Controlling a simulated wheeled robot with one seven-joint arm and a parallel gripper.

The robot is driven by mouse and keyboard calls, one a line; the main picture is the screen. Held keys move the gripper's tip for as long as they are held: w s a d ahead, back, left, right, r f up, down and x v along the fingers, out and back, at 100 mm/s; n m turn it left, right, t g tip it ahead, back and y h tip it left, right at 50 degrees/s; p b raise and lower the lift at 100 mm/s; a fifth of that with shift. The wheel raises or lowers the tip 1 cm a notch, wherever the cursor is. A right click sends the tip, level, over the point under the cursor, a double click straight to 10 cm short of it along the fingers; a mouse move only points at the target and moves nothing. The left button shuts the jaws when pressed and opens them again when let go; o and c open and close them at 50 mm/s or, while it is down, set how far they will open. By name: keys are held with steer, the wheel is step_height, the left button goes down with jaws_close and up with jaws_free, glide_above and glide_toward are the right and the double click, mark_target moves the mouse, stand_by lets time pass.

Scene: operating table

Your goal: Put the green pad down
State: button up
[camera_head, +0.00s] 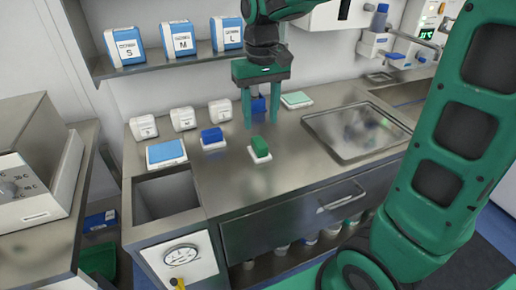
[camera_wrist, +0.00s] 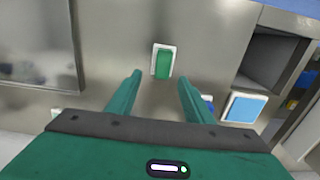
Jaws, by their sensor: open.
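The green pad (camera_head: 259,143) sits on a small white base (camera_head: 261,158) on the steel counter. It also shows in the wrist view (camera_wrist: 163,64), lying within the white rim just beyond my fingertips. My gripper (camera_head: 261,124) is open and empty, pointing down above the counter. In the head view its fingertips are above and slightly behind the pad, apart from it. In the wrist view my gripper (camera_wrist: 160,77) has its two fingers spread, with nothing between them.
A dark blue pad (camera_head: 212,135) on a white base and a light blue pad (camera_head: 166,151) are to the left. A light green pad (camera_head: 296,98) is behind right. A shallow steel tray (camera_head: 350,150) lies right. An open bin recess (camera_head: 165,195) is front left.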

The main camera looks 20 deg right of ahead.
mark_target(258, 140)
steer(key=shift+a+f, duration=0.15)
steer(key=shift+f, duration=2)
steer(key=shift+a+f, duration=0.1)
steer(key=shift+f, duration=2)
steer(key=c, duration=0.9)
steer(key=shift+o, duration=0.2)
steer(key=shift+r, duration=0.1)
